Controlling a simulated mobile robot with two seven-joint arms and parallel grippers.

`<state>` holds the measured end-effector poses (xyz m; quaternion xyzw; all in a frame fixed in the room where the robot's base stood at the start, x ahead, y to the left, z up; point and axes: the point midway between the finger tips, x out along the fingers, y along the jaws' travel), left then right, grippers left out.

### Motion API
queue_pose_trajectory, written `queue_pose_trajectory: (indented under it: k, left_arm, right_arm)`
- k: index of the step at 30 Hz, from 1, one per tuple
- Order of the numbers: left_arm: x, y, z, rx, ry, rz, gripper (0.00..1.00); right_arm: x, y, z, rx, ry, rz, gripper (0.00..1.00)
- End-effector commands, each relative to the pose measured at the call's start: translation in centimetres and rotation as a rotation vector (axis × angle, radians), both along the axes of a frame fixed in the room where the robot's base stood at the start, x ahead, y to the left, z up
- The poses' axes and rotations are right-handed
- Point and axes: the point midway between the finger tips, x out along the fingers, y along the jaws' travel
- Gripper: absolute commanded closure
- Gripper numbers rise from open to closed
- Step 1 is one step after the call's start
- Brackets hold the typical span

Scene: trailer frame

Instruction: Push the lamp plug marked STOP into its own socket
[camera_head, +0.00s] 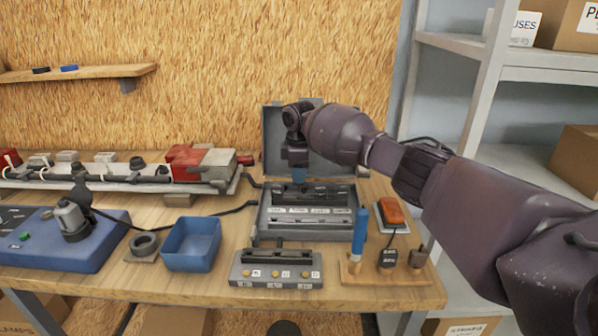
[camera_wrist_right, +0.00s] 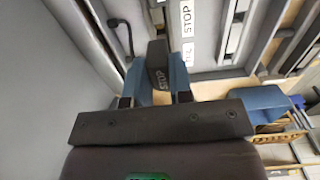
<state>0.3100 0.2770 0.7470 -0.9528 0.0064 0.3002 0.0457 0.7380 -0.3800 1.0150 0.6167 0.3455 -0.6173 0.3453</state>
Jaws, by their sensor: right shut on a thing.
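The lamp plug marked STOP (camera_wrist_right: 159,72) is a dark block with white lettering, held between the blue fingertips of my right gripper (camera_wrist_right: 160,85). In the head view my right gripper (camera_head: 299,176) points down over the open grey junction box (camera_head: 262,222). A white label reading STOP (camera_wrist_right: 187,18) shows inside the box in the wrist view, just ahead of the plug, with another label partly seen below it. The socket opening itself is not clear, and I cannot tell whether the plug touches it. My left gripper is not in view.
The box's raised lid (camera_head: 275,130) stands behind my gripper. In front are a grey panel with round buttons (camera_head: 276,270), a blue tray (camera_head: 192,245) and a wooden tool stand (camera_head: 385,278) with a blue-handled tool (camera_head: 360,233). A red-orange device (camera_head: 391,210) lies right.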

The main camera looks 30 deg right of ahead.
Motion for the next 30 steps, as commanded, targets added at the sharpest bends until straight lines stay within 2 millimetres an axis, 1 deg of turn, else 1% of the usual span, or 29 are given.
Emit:
queue_pose_trajectory:
  k: [6, 18, 30]
  left_arm:
    - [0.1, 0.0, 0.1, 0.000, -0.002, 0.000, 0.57]
    - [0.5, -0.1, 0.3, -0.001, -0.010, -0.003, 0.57]
    - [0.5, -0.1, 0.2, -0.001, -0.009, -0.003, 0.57]
  right_arm:
    - [0.0, 0.0, 0.0, 0.000, 0.000, 0.000, 0.89]
    - [0.0, 0.1, -0.8, 0.001, -0.001, 0.000, 0.89]
    - [0.0, 0.0, -1.1, 0.001, 0.001, 0.000, 0.89]
